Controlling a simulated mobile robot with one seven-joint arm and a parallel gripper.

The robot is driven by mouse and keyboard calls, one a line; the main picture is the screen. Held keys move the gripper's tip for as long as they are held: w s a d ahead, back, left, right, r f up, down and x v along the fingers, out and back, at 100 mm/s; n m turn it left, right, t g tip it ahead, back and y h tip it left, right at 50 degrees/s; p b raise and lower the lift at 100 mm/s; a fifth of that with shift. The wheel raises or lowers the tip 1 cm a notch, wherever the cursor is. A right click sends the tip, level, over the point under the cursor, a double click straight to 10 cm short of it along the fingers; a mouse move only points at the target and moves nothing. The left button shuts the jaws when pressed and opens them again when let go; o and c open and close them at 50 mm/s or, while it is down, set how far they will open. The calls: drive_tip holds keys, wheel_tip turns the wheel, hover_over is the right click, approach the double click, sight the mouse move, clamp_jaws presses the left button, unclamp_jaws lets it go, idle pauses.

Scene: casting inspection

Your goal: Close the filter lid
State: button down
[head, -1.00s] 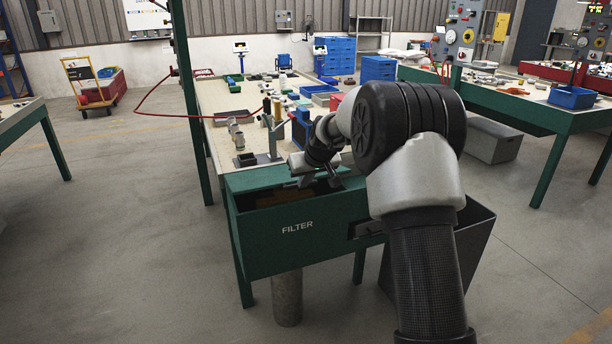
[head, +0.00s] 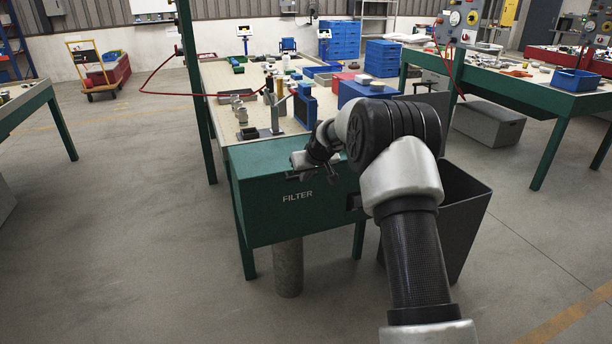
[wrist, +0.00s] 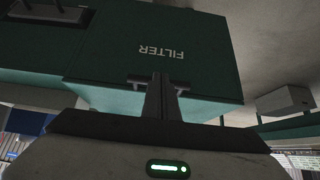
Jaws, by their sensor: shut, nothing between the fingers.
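The green filter box (head: 285,218) has FILTER on its front face and stands at the near end of the long workbench. Its lid (head: 262,154) lies flat across the top in the head view, with no opening showing. The part of the lid behind my arm is hidden. In the wrist view the lid (wrist: 110,98) is a lighter green strip beside the upside-down lettering on the box front (wrist: 195,60). My gripper (wrist: 158,82) is shut and empty, over the lid's front edge. I cannot tell whether it touches. In the head view my gripper (head: 303,177) is small and dark.
A dark open bin (head: 460,215) stands on the floor right of the box. The workbench (head: 225,78) behind holds several small parts, a blue block (head: 305,106) and blue crates (head: 365,92). A grey post (head: 288,268) stands under the box.

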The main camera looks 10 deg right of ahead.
drive_tip(key=shift+s+f, duration=0.3)
drive_tip(key=shift+f, duration=0.6)
wheel_tip(320, 180, up, 5)
drive_tip(key=p, duration=0.2)
drive_tip(key=s+d, duration=0.2)
drive_tip(key=s, duration=0.8)
drive_tip(key=s+a+r+h, duration=0.1)
drive_tip(key=s+a+r, duration=0.1)
drive_tip(key=s+r, duration=1.45)
drive_tip(key=s+m+g, duration=0.2)
drive_tip(key=s, duration=2.3)
wheel_tip(320, 180, up, 23)
drive_tip(key=p, duration=2.3)
drive_tip(key=shift+d+f+p, duration=0.15)
drive_tip(key=shift+d+p, duration=0.05)
drive_tip(key=shift+p, duration=0.2)
